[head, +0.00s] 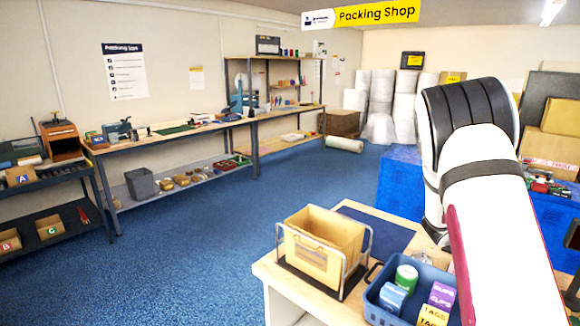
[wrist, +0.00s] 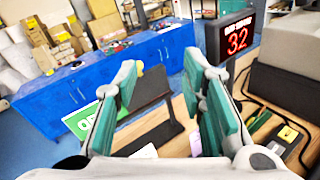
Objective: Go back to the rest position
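My gripper (wrist: 162,78) shows in the wrist view, its two teal-padded fingers wide apart with nothing between them. It points out over a wooden bench top (wrist: 180,108) toward a blue-covered table. In the head view my white arm rises at the right side of the near bench (head: 290,287); the gripper itself is not seen there.
An open carton in a wire frame (head: 325,243) and a blue bin (head: 385,310) of tape rolls and tag boxes stand on the near bench. A red-digit display (wrist: 237,38) and a grey machine (wrist: 285,75) are right of my gripper. Blue floor (head: 190,250) is clear.

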